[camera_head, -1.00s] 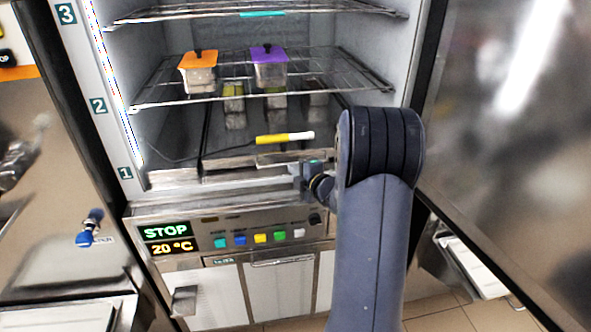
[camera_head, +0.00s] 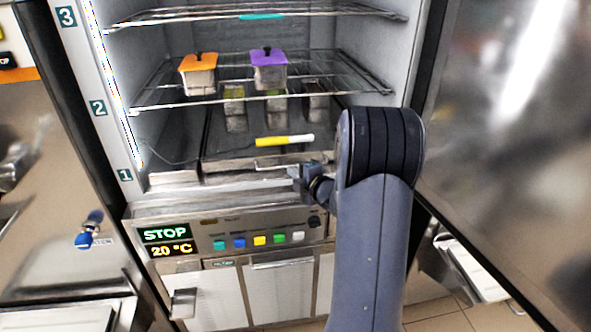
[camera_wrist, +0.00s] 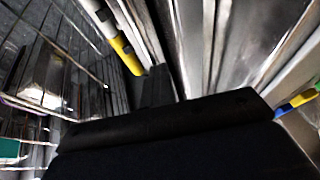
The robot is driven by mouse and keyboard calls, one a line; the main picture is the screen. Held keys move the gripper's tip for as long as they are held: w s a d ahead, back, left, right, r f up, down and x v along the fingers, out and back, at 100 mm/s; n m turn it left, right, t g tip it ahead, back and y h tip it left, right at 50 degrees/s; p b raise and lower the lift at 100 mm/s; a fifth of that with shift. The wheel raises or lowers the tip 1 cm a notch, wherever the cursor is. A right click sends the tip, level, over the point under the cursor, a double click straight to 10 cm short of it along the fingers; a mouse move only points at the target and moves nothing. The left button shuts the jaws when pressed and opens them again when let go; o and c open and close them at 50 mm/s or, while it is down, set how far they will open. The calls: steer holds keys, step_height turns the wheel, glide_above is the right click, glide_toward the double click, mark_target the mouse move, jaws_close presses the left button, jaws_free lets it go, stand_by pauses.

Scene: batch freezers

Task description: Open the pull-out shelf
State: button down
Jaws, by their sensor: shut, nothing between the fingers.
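The pull-out shelf (camera_head: 228,164) is the lowest shelf, by label 1, inside the open freezer. Its metal front shows, with a slim handle (camera_head: 272,168) near the right part. My gripper (camera_head: 294,171) is at the right end of this handle, shut with nothing between its fingers. Whether it touches the handle cannot be told. My arm hides the right end of the shelf. In the wrist view, my dark gripper (camera_wrist: 158,88) points toward the shelf area. A yellow and white stick (camera_head: 285,140) lies above the shelf front and also shows in the wrist view (camera_wrist: 126,55).
A wire rack (camera_head: 155,102) at label 2 holds an orange-lidded tub (camera_head: 199,80) and a purple-lidded tub (camera_head: 269,73). Several small containers stand below it. The control panel (camera_head: 240,235) is under the opening. The open door (camera_head: 505,150) stands close on the right.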

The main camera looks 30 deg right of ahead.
steer(key=shift+w+d+r, duration=0.35)
steer(key=shift+d, duration=0.05)
steer(key=c, duration=1.8)
jaws_free()
steer(key=shift+o, duration=0.2)
steer(key=shift+s+a+f, duration=0.25)
steer(key=shift+f, duration=0.35)
steer(key=shift+s+f, duration=0.2)
steer(key=shift+s, duration=0.2)
steer(key=shift+s+d+r, duration=0.2)
steer(key=shift+s+d, duration=0.2)
steer(key=shift+s, duration=0.35)
steer(key=shift+v, duration=1.3)
steer(key=a+v, duration=0.1)
steer(key=v, duration=0.6)
steer(key=shift+s+a, duration=0.3)
steer(key=shift+s, duration=0.1)
steer(key=shift+w+d+f+b, duration=0.1)
steer(key=shift+d+b, duration=0.15)
steer(key=shift+b, duration=0.15)
